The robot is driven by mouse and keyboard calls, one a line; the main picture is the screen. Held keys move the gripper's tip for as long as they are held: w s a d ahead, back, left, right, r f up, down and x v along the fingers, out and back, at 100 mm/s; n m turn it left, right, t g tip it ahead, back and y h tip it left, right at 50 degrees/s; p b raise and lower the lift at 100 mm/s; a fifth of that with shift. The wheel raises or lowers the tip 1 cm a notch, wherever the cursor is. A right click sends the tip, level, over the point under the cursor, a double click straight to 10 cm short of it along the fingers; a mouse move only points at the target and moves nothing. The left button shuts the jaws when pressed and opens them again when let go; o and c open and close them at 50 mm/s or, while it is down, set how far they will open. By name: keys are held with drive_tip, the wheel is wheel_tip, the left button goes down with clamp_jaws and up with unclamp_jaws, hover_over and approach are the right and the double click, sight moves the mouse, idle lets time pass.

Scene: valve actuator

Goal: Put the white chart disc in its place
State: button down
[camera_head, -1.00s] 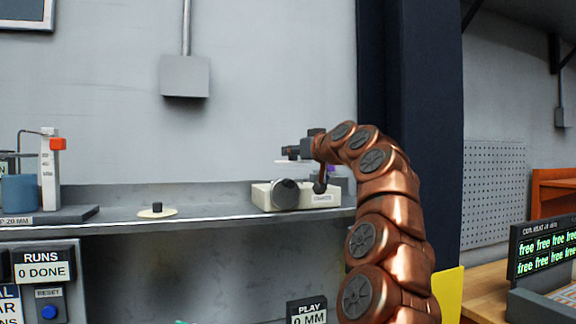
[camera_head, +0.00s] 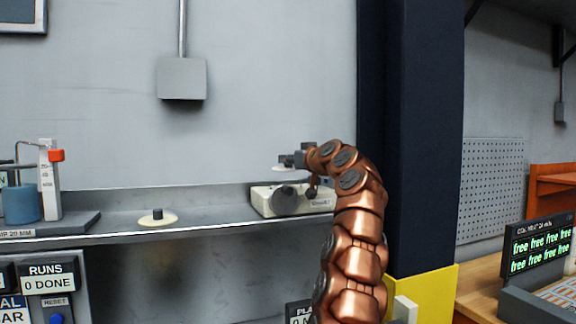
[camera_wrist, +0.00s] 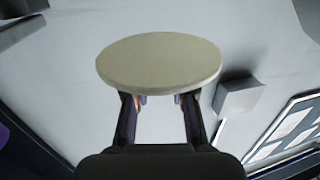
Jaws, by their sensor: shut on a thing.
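The white chart disc (camera_wrist: 160,62) is held in my gripper (camera_wrist: 160,102). In the wrist view it looks cream, plain and round, and spans the space beyond both fingers. In the head view my gripper (camera_head: 284,160) points left, and the disc (camera_head: 285,168) shows as a thin pale edge just under it. Disc and gripper are in the air above a cream instrument box (camera_head: 318,199) with a dark round dial (camera_head: 285,200). A flat cream round plate with a black knob (camera_head: 157,214) lies on the shelf to the left, apart from my gripper. I cannot tell which is the disc's place.
The grey shelf (camera_head: 215,214) is clear between the plate and the box. A dark pillar (camera_head: 425,150) is close on the right. A grey wall box (camera_head: 182,78) hangs above.

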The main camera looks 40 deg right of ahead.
drive_tip(key=shift+w+d, duration=0.1)
drive_tip(key=shift+w, duration=0.05)
drive_tip(key=shift+f+b, duration=0.6)
drive_tip(key=shift+f, duration=1.2)
drive_tip(key=shift+f+b, duration=0.6)
drive_tip(key=shift+b, duration=0.1)
drive_tip(key=c, duration=1)
unclamp_jaws()
